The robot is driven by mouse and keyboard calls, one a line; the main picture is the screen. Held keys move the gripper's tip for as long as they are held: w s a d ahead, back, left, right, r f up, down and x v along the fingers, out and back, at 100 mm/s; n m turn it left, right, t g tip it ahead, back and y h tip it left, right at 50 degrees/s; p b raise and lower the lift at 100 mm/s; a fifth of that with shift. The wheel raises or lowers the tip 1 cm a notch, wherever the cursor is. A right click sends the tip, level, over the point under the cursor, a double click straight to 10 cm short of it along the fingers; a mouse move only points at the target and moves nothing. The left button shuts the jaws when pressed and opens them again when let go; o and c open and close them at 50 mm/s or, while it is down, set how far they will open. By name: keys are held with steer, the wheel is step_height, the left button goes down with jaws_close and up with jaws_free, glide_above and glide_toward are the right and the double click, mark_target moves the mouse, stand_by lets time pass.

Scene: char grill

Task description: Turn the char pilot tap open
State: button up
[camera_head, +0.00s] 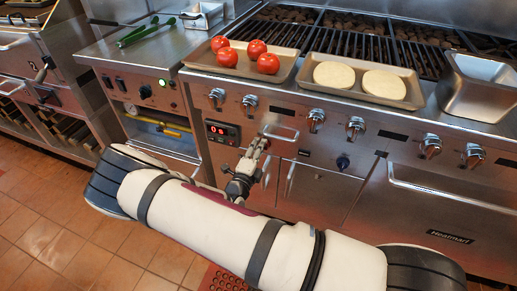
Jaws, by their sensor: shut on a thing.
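My gripper (262,143) is in front of the char grill's steel front, just right of the red digital display. Its fingers are shut at the left end of a small horizontal metal bar handle (284,132); the exact contact is too small to see clearly. My white arm crosses the foreground and hides part of the lower front.
Silver burner knobs (317,120) line the front. A tray of tomatoes (240,67) and a tray of two pale rounds (363,98) stand above, beside a steel pan (481,91). Left are a yellow pipe (169,128) and free tiled floor (45,230). Vertical door handles are close below my gripper.

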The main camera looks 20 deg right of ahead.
stand_by(0.4)
steer(key=o, duration=1.1)
steer(key=shift+a, duration=0.1)
steer(key=v, duration=1.2)
